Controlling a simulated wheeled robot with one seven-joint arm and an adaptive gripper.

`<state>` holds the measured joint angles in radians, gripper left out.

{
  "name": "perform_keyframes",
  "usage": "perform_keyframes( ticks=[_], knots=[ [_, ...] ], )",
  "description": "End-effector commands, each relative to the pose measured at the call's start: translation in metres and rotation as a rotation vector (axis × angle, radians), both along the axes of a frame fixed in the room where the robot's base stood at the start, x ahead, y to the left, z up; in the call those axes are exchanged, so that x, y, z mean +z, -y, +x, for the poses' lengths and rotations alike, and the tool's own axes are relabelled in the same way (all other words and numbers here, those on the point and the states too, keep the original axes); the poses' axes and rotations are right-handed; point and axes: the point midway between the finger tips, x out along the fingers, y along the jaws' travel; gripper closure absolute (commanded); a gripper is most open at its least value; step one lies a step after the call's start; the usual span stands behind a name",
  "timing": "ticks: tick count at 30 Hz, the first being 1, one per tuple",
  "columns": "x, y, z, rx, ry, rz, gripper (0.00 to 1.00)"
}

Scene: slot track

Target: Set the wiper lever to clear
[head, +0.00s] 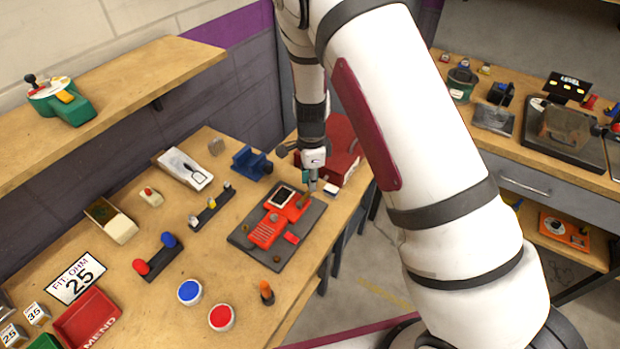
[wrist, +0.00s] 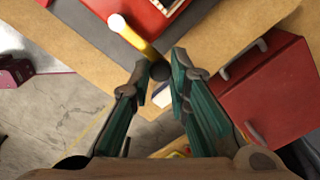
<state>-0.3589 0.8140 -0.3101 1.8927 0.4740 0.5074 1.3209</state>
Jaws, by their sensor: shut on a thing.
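A red device (head: 268,232) sits on a dark grey plate (head: 244,240) on the workbench. A lever (wrist: 141,43) with a pale end, a yellow shaft and a black ball knob shows beside it in the wrist view, over the plate's edge. I take it for the wiper lever. My gripper (head: 312,186) is above the right far corner of the plate in the head view. In the wrist view its green fingers (wrist: 160,69) are shut on the lever at the black knob. No clear mark can be read, so the lever's setting cannot be told.
A red box (head: 340,135) stands close behind my gripper. A blue vise-like block (head: 252,163) and a strip of small knobs (head: 211,206) lie left of the plate. Blue (head: 189,291) and red (head: 221,317) buttons are in front. The bench edge runs close along the plate's right.

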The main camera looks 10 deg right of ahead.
Motion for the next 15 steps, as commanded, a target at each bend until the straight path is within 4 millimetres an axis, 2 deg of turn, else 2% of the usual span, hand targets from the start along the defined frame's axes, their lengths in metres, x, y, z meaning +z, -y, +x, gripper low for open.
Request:
perform_keyframes(
  ticks=[11, 12, 14, 15],
  knots=[
    [0.0005, -0.0001, 0.0007, -0.003, 0.002, 0.001, 1.0],
    [0.0005, -0.0001, 0.0007, -0.003, 0.002, 0.001, 0.74],
    [0.0005, -0.0001, 0.0006, -0.003, 0.002, 0.001, 0.62],
    [0.0004, 0.0, 0.0005, -0.003, 0.002, 0.0, 0.62]
  ],
)
